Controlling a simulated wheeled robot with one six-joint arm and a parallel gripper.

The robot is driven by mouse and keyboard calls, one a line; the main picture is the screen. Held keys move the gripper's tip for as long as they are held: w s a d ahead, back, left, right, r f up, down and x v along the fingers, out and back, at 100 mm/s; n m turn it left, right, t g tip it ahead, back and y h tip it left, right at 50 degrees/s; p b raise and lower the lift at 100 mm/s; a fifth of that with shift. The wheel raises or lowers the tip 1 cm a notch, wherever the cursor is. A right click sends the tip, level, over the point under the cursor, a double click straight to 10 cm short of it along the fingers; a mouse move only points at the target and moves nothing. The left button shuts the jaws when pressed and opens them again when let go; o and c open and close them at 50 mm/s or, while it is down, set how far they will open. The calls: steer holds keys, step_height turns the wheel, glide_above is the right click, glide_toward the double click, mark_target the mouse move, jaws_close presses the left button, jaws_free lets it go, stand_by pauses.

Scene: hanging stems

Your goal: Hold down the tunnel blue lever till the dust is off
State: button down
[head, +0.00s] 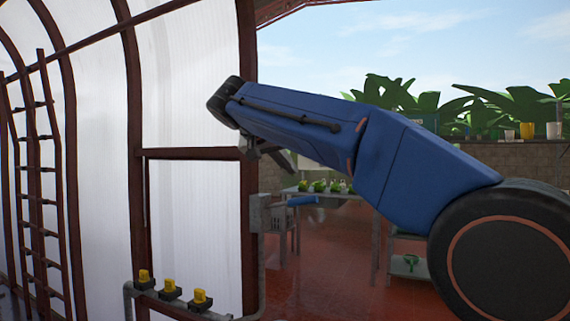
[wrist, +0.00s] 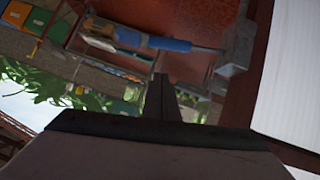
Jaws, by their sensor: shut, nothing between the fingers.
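The blue lever (head: 303,201) sticks out to the right, about level, from a grey box (head: 261,214) on the tunnel's door-side post. In the wrist view the lever (wrist: 165,43) lies across the top middle, its thin grey end meeting the box (wrist: 236,48) on the right. My gripper (head: 286,161) is above the lever in the head view, partly hidden by my blue arm. In the wrist view my gripper (wrist: 161,82) is shut and empty, its tips just short of the lever in the picture. A gap shows between them in the head view. I cannot see any dust.
The tunnel's white wall (head: 195,75) with dark red ribs fills the left. A ladder (head: 40,180) leans there. Several yellow-topped knobs (head: 169,287) sit on a pipe low in front. A table (head: 330,193) with plants stands behind the lever. Red floor (head: 325,250) lies open.

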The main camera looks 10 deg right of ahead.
mark_target(292, 202)
steer(key=w+d+f, duration=0.3)
steer(key=d+f, duration=0.1)
steer(key=f, duration=0.2)
steer(key=shift+w+d+f, duration=0.2)
steer(key=shift+f, duration=0.2)
step_height(292, 202, down, 8)
steer(key=s+d+m+t+y, duration=0.1)
steer(key=m+t+y, duration=0.1)
steer(key=shift+d+f+m+y, duration=0.15)
steer(key=shift+d+m+y, duration=0.1)
steer(key=shift+m+y, duration=0.15)
stand_by(0.4)
steer(key=shift+s+f, duration=0.1)
stand_by(5.5)
